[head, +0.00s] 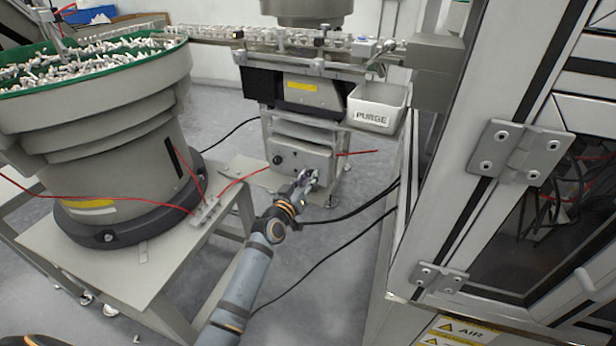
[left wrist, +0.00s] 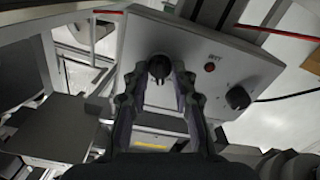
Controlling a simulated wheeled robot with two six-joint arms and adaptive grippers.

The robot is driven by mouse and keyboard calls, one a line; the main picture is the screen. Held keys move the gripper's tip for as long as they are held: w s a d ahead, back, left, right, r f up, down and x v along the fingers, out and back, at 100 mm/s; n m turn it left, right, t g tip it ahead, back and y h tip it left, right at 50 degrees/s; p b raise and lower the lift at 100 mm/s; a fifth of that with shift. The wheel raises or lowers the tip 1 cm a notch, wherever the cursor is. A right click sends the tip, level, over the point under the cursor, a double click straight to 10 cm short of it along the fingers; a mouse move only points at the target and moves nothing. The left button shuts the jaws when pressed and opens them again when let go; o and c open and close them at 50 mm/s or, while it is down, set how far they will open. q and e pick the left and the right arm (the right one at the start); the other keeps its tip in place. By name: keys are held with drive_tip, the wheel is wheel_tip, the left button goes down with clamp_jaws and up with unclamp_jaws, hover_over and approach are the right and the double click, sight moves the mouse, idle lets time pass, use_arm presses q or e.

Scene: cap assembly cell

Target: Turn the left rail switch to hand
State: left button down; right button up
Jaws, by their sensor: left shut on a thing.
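A grey control box (head: 303,158) stands low under the rail feeder. In the left wrist view the control box (left wrist: 135,35) shows upside down. It carries a black switch knob (left wrist: 159,66), a small red button or lamp (left wrist: 210,67) and a second black knob (left wrist: 238,98). My left gripper (head: 308,176) is at the right part of the box front. In the wrist view its fingers (left wrist: 160,78) are shut on the first knob, one on each side. The knob's pointer and its markings cannot be read. In the head view the gripper hides this knob; the other knob (head: 277,160) is clear.
A white PURGE bin (head: 378,104) hangs above and right of the gripper. The bowl feeder (head: 100,110) and its table (head: 130,265) stand left. A cabinet with a hinged door (head: 455,190) closes off the right. Red and black cables run near the box.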

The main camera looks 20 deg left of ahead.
use_arm(q)
drive_tip(key=shift+f+n+p, duration=0.1)
drive_tip(key=shift+n+p, duration=0.35)
drive_tip(key=shift+n, duration=2.25)
use_arm(e)
drive_tip(key=shift+s+d+f, duration=0.15)
drive_tip(key=shift+s+f, duration=0.05)
drive_tip(key=shift+f, duration=0.35)
drive_tip(key=shift+s+d+f, duration=0.15)
drive_tip(key=shift+f, duration=0.35)
drive_tip(key=shift+s+d+f, duration=0.15)
drive_tip(key=shift+s+f, duration=0.05)
drive_tip(key=shift+f, duration=0.35)
use_arm(q)
drive_tip(key=c, duration=1.1)
unclamp_jaws()
drive_tip(key=shift+a, duration=0.1)
drive_tip(key=s+a, duration=0.1)
drive_tip(key=s, duration=1.1)
drive_tip(key=shift+a, duration=0.3)
